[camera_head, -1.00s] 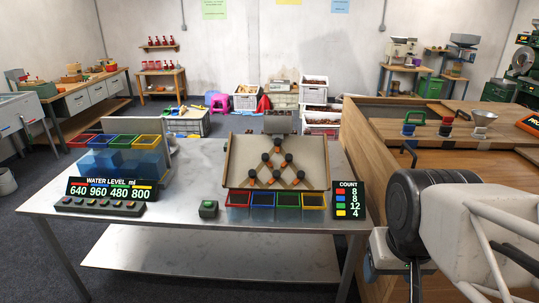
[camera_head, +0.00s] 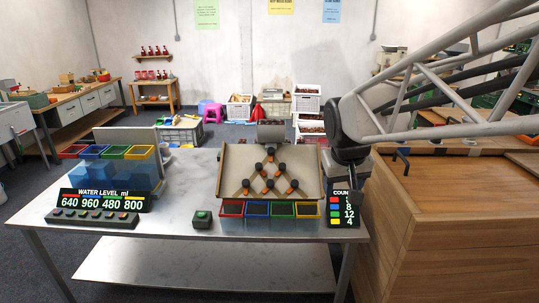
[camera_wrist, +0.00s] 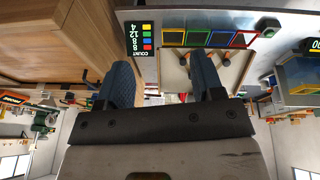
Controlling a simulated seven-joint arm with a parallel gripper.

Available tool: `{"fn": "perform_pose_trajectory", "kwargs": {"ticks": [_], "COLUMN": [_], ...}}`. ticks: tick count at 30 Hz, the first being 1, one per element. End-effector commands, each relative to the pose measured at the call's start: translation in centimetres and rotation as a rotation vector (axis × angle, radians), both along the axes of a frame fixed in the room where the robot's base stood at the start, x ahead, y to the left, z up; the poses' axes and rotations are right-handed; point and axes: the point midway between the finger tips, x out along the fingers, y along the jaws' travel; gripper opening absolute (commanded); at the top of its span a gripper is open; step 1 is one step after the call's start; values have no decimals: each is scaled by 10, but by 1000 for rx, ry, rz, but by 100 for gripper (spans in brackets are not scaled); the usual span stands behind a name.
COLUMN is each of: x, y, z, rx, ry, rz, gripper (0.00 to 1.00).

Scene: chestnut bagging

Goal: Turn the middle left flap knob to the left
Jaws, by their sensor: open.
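The tilted tan sorting board (camera_head: 232,165) stands on the metal table in the head view. Its black flap knobs with orange flaps form a triangle, and the middle left flap knob (camera_head: 258,166) sits left in the second row. My gripper (camera_head: 352,182) hangs at the board's right, above the count sign and apart from the knobs. In the wrist view my gripper (camera_wrist: 160,65) shows two blue fingers spread wide with nothing between them. The board (camera_wrist: 174,72) appears upside down there, partly hidden by a finger; I cannot single out the middle left knob in that view.
Red, blue, green and yellow bins (camera_head: 257,209) line the board's front edge. The count sign (camera_head: 343,209) stands at the right, partly covered by my gripper. A green button (camera_head: 202,218) and the water level display (camera_head: 102,201) are at left. A wooden cabinet (camera_head: 450,220) stands right.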

Motion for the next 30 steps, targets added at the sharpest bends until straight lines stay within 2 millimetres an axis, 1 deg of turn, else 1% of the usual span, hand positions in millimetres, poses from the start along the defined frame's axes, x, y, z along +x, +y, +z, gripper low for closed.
{"fn": "perform_pose_trajectory", "kwargs": {"ticks": [1,3,10,17,18,26,30], "x": [14,33,95,155,166,232,266], "y": [4,9,28,50,54,84,103], "z": [-1,0,-3,-12,-14,-32,-45], "rx": [-5,-12,-34,-54,-57,-79,-90], "ry": [-1,-7,-26,-44,-47,-68,-78], "rz": [10,23,66,109,116,168,195], "gripper": [61,61,61,61,61,61,61]}}
